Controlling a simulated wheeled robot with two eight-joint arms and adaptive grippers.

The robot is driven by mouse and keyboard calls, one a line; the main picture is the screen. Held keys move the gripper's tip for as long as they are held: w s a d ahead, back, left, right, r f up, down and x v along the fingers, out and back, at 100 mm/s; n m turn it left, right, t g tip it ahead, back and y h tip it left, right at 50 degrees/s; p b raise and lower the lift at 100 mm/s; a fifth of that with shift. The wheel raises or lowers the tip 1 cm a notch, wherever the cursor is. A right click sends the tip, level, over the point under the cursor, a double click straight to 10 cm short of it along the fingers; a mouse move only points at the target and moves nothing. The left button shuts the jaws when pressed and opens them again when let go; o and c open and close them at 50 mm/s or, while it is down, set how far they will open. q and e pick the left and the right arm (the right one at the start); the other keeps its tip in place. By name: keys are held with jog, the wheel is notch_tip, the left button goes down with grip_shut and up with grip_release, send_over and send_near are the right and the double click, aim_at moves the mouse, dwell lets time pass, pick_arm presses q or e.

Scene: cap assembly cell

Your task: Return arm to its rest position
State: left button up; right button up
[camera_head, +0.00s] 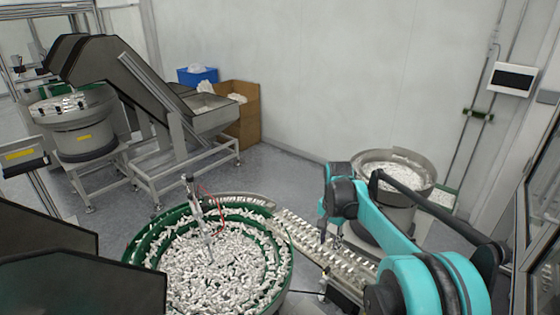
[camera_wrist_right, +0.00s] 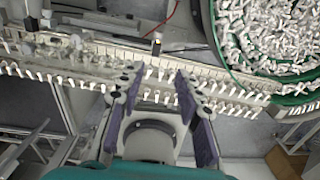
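My right arm, teal and black, reaches in from the lower right of the head view, bent with its wrist over the feeder rail. My right gripper (camera_head: 331,238) points down there and is small and partly dark. In the right wrist view my right gripper (camera_wrist_right: 158,78) shows its two fingers spread apart with nothing between them. The rail (camera_wrist_right: 75,68) with its row of small white parts runs across behind the fingertips. I cannot tell the exact gap between fingertips and rail. My left gripper is in neither view.
A green bowl (camera_head: 137,247) full of small white parts stands left of the right gripper. A grey bowl feeder (camera_head: 395,215) stands behind my right arm. A conveyor hopper (camera_head: 140,95) and a cardboard box (camera_head: 243,120) stand farther back. The grey floor between is clear.

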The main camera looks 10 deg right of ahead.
jog(key=s+a+f+n+t+b, duration=0.3)
jog(key=s+f+n+b, duration=0.2)
jog(key=s+f+b, duration=0.4)
jog(key=s+a+f+n+t+b, duration=0.4)
jog(key=s+f+b, duration=0.5)
jog(key=s, duration=0.6)
jog(key=shift+s+f+n+b, duration=0.15)
jog(key=shift+s+n+b, duration=0.2)
jog(key=shift+n+b, duration=0.45)
